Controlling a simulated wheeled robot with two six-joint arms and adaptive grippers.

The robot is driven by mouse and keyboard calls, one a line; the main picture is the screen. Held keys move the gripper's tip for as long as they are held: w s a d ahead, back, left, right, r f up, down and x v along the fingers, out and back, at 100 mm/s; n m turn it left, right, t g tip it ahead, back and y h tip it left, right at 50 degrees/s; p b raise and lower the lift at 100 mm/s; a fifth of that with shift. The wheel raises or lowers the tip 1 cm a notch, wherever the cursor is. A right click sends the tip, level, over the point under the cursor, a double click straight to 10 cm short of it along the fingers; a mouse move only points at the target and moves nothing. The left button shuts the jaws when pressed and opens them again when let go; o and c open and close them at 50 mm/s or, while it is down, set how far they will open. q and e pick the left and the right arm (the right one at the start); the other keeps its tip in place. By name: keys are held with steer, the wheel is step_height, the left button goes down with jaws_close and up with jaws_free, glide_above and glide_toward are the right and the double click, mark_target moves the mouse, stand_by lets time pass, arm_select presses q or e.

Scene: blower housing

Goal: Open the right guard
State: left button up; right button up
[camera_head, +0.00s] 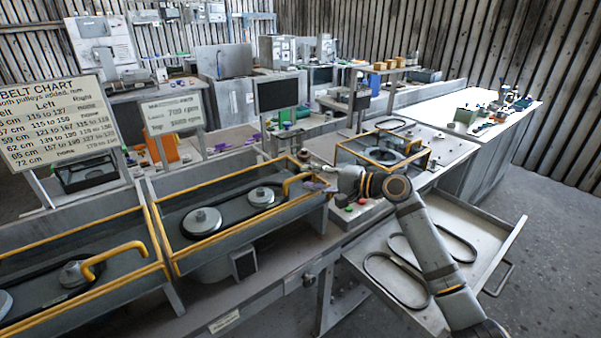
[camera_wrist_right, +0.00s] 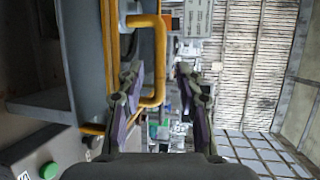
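The right guard (camera_head: 205,236) is a yellow-edged frame around two grey pulleys and a dark belt, in the middle of the bench in the head view. It appears lowered, with its bent yellow handle (camera_head: 287,187) at its right end. In the right wrist view the yellow handle (camera_wrist_right: 160,45) reaches down between the fingers. My right gripper (camera_head: 312,176) is open at the handle; its fingers also show in the wrist view (camera_wrist_right: 160,88). I cannot tell whether either finger touches the handle. My left gripper is not in view.
A similar yellow-edged guard (camera_head: 128,247) stands at the left. A smaller framed unit (camera_head: 428,153) stands to the right. A control box with a green button (camera_wrist_right: 48,171) is near my right gripper. An open drawer (camera_head: 492,262) with loose belts lies below my right arm.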

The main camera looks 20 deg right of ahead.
mark_target(303, 177)
steer(key=shift+p+x, duration=0.3)
steer(key=shift+x, duration=1.6)
steer(key=shift+c, duration=0.3)
jaws_close()
